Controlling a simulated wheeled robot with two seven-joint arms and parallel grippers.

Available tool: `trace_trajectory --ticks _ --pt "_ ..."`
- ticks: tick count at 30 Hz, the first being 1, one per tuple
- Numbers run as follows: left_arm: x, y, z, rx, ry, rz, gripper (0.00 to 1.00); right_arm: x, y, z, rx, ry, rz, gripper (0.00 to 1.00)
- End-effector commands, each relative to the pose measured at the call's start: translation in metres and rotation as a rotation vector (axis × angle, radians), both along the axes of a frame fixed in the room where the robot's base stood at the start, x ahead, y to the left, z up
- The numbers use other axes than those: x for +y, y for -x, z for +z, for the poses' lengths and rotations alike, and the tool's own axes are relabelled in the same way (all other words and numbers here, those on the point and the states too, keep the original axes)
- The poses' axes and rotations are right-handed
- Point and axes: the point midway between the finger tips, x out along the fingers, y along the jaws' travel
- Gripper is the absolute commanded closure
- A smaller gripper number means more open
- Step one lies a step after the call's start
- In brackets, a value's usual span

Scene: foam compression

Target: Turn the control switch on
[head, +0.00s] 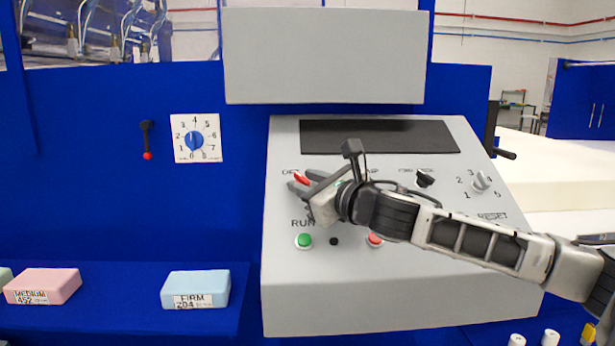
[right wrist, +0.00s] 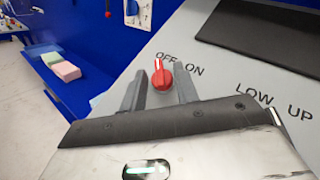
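The control switch is a red rotary knob (head: 301,178) at the upper left of the grey control panel (head: 350,290). In the right wrist view the red knob (right wrist: 161,76) sits under the OFF and ON labels, its pointer close to upright in that picture and nearer the OFF label. My right gripper (head: 302,185) is at the knob. In the right wrist view its two fingers (right wrist: 160,88) are apart, one on each side of the knob; I cannot tell whether they touch it. My left gripper is not in view.
A green button (head: 304,241), a red button (head: 375,239), a black selector (head: 425,179) and a numbered dial (head: 480,182) are on the panel. A dark screen (head: 380,136) is above. Pink (head: 43,286) and light blue (head: 196,289) foam blocks lie on the blue shelf at left.

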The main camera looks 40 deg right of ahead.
Motion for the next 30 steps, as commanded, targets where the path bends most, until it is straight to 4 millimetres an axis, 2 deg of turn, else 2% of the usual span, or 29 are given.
trace_trajectory --ticks 8,11,12,23,30 --pt "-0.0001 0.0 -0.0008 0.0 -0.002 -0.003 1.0 0.0 -0.0012 -0.0002 0.0 0.0 0.0 0.69" --pt "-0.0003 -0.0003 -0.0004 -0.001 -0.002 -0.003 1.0 0.0001 -0.0011 -0.0001 0.0 0.0 0.0 0.97" --pt "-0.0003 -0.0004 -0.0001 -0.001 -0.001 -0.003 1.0 0.0002 -0.0011 0.0 0.0 0.0 0.0 0.98" --pt "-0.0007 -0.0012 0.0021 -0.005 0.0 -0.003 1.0 0.0022 -0.0008 -0.0006 -0.012 -0.023 -0.036 0.98" --pt "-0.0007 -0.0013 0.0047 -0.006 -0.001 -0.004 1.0 0.0054 -0.0012 -0.0004 -0.054 -0.091 -0.16 0.98"
